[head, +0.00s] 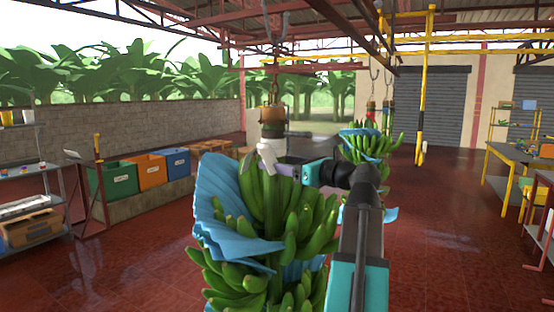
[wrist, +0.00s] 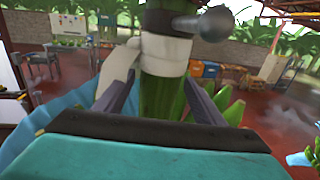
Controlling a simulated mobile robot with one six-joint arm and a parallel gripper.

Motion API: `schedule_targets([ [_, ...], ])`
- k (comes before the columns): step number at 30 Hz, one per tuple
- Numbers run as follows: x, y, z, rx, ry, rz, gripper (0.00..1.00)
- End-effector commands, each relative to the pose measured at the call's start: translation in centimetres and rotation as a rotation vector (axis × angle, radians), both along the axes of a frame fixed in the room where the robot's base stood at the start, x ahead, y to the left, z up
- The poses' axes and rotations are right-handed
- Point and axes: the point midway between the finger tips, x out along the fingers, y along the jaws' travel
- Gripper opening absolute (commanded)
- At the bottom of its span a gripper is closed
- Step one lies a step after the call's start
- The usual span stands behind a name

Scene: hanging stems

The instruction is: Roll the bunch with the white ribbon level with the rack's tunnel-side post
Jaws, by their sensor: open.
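The bunch with the white ribbon (head: 262,200) hangs upright in the head view, green bananas partly wrapped in a blue sheet. Its white ribbon (head: 272,132) circles the stem below a brown top, with a loose tail hanging down. My gripper (wrist: 160,92) is open; in the wrist view its two fingers stand either side of the green stem, just below the white ribbon (wrist: 163,55). I cannot tell whether they touch the stem. In the head view my gripper reaches the stem from the right. I cannot tell which post is the rack's tunnel-side post.
Another bunch (head: 378,148) with a blue sheet hangs behind to the right. A yellow post (head: 424,90) stands farther back. Green, orange and blue bins (head: 150,170) line the left, near a metal shelf (head: 47,180). Tables stand right. Red floor is open between.

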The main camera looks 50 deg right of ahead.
Motion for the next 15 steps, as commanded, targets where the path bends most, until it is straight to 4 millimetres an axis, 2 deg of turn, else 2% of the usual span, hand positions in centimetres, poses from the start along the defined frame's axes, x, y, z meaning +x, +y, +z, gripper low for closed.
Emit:
schedule_targets([
  [6,1.9,0.0,0.1,0.0,0.0,0.0,0.63],
  [15,2.4,0.0,0.0,0.0,0.0,-0.002,0.63],
])
